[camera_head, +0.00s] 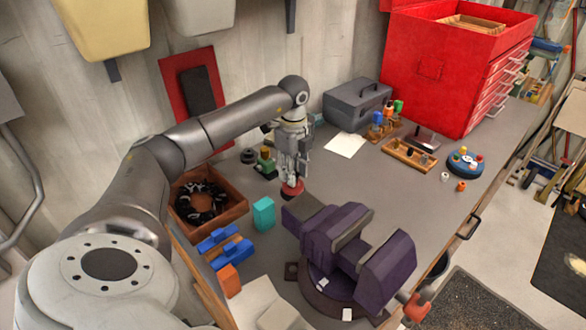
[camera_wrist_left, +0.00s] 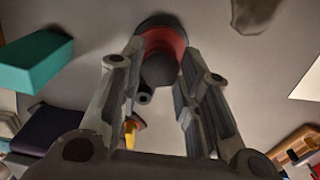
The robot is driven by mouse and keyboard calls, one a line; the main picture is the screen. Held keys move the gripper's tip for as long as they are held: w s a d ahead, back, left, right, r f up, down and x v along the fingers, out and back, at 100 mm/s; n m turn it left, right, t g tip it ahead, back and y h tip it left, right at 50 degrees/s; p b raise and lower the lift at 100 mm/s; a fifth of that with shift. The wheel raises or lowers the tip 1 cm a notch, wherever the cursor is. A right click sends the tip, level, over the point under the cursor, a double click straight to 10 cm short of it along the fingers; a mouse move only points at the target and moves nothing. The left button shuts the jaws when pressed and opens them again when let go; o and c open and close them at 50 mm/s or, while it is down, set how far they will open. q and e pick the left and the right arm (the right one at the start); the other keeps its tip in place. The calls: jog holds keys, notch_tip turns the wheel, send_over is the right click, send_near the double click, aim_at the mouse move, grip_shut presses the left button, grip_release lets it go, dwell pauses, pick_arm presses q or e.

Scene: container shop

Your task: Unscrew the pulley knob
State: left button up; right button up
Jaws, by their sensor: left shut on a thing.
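A red pulley-like disc (camera_head: 292,190) is on the workbench, left of the purple vise. It also shows in the left wrist view (camera_wrist_left: 165,40), with a dark round knob (camera_wrist_left: 159,70) on it. My left gripper (camera_head: 291,181) points down at the disc, with its fingertips right at it. In the left wrist view my left gripper (camera_wrist_left: 160,58) has one finger on each side of the knob and is shut on it. The fingers hide most of the knob in the head view. I cannot tell how far it is screwed in. My right gripper is out of view.
The purple vise (camera_head: 325,232) stands close in front of the disc. A teal block (camera_head: 263,214), blue blocks (camera_head: 222,240) and a wooden tray (camera_head: 236,211) lie left. A grey toolbox (camera_head: 357,104) and red tool chest (camera_head: 450,65) stand behind.

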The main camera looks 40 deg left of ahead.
pick_arm(q)
jog(key=shift+w+r+n, duration=0.1)
jog(key=shift+n, duration=0.2)
jog(key=o, duration=1.1)
jog(key=shift+c, duration=0.8)
